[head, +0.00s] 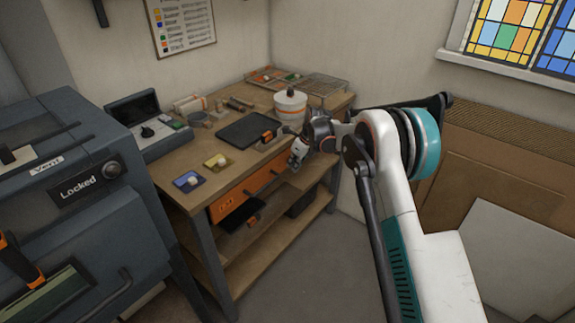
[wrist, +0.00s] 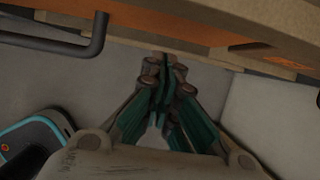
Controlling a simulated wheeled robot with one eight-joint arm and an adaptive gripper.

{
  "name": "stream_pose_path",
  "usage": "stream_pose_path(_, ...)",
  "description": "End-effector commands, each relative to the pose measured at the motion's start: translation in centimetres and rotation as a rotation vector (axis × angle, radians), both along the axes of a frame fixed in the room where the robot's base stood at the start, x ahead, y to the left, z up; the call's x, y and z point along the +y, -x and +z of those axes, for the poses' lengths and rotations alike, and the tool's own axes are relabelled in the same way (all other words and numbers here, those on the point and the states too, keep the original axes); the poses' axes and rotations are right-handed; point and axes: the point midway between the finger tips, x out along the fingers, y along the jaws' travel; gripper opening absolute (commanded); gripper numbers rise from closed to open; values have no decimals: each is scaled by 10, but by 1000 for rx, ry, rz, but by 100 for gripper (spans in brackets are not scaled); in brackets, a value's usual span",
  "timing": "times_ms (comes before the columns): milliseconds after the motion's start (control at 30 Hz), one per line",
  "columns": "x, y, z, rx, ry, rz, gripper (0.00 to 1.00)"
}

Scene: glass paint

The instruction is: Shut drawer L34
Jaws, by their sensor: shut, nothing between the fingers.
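Orange drawer fronts (head: 233,199) run under the front edge of the wooden workbench in the head view. A small label on the left part is too small to read, so I cannot tell which one is L34. How far any drawer stands out is also unclear. My gripper (head: 295,160) is shut and empty, in front of the right end of the drawers. In the wrist view my gripper (wrist: 165,85) points towards the bench front, its fingers together. A dark bar handle (wrist: 98,38) shows at left, and an orange front (wrist: 285,60) at right.
The workbench top (head: 228,170) holds a black mat (head: 245,131), a white lidded pot (head: 290,105) and small coloured pads. A dark cabinet marked Locked (head: 88,187) stands at left. The floor (head: 300,260) before the bench is clear.

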Motion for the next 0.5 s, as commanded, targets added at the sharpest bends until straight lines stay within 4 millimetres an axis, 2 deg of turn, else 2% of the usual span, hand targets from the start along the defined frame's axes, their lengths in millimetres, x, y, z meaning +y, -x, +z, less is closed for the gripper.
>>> stream_pose_path(67, -19, 3, 1, 1, 2, -3, 0)
stream_pose_path(100, -19, 5, 16, 1, 1, -1, 0)
stream_pose_path(300, -32, 15, 57, 2, 2, -1, 0)
stream_pose_path(500, -41, 21, 83, 2, 2, 0, 0)
